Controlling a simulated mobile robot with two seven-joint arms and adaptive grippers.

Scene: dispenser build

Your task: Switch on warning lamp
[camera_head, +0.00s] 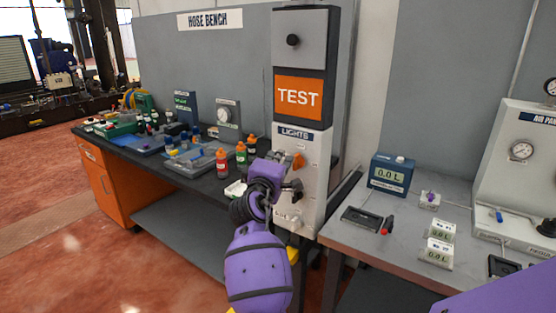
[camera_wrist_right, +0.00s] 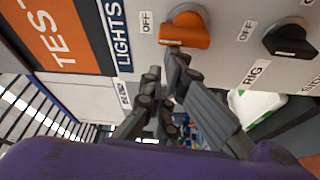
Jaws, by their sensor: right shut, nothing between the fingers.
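A tall grey post carries an orange TEST sign (camera_head: 298,97) above a white LIGHTS panel (camera_head: 310,150). An orange rotary knob (camera_head: 298,160) is on this panel; in the right wrist view the orange knob (camera_wrist_right: 186,27) has an OFF label beside it. A black knob (camera_wrist_right: 290,40), also with an OFF label, is to its right there. My left gripper is not in view.
A dark bench (camera_head: 190,170) with bottles and gear is left of the post. A grey table (camera_head: 370,245) on the right holds a 0.0 L meter (camera_head: 391,176) and small devices. An air panel (camera_head: 520,165) with gauges stands at far right. Floor is open at left.

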